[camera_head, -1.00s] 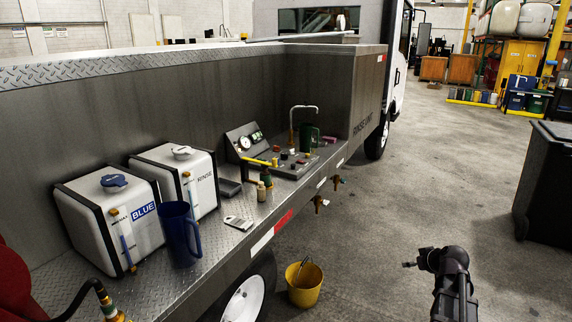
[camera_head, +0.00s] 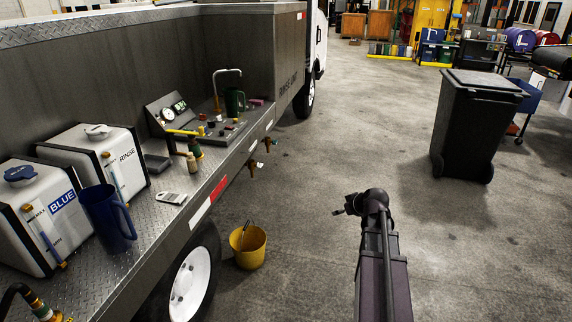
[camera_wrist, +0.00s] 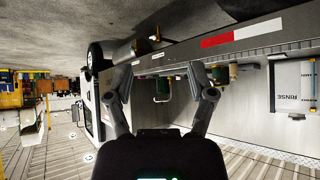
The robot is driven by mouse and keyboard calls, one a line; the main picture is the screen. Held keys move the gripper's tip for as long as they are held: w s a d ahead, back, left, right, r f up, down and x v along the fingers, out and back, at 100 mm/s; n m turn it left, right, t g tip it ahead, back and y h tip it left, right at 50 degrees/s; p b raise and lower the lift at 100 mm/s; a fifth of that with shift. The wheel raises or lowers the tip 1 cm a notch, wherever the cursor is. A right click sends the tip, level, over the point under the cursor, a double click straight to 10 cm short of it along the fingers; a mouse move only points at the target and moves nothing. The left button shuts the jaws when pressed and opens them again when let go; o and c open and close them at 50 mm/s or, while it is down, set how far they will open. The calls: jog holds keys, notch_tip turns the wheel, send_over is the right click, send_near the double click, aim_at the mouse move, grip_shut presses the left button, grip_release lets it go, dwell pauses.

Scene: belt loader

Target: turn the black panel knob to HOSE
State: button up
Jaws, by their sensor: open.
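The control panel (camera_head: 180,114) stands on the truck's side deck, with a round gauge and a small green display. Several small red, yellow and dark controls sit in front of it; the black knob and its HOSE mark are too small to tell apart. My gripper (camera_head: 345,207) is over the floor to the right of the truck, well apart from the panel. In the wrist view my gripper (camera_wrist: 160,95) has its two fingers spread wide with nothing between them. That view is upside down and shows the truck side beyond the fingers.
On the deck stand a white RINSE tank (camera_head: 105,160), a BLUE tank (camera_head: 30,222) and a blue jug (camera_head: 104,222). A bent tap (camera_head: 226,72) and green mug (camera_head: 234,101) are beside the panel. A yellow bucket (camera_head: 248,247) and dark bin (camera_head: 470,125) stand on the floor.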

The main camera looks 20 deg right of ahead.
jog(key=s+a+f+g, duration=0.1)
jog(key=s+a+g, duration=0.2)
jog(key=a, duration=0.7)
jog(key=s+a+f+m+g, duration=0.1)
jog(key=s+a, duration=0.4)
jog(key=a, duration=0.5)
jog(key=s+a+f+g+h, duration=0.1)
jog(key=s+a+f+g, duration=0.2)
jog(key=a, duration=0.7)
jog(key=shift+s+g, duration=0.6)
jog(key=shift+g, duration=0.3)
jog(key=shift+f, duration=0.1)
jog(key=shift+c, duration=1)
jog(key=shift+w, duration=0.1)
jog(key=shift+w, duration=0.1)
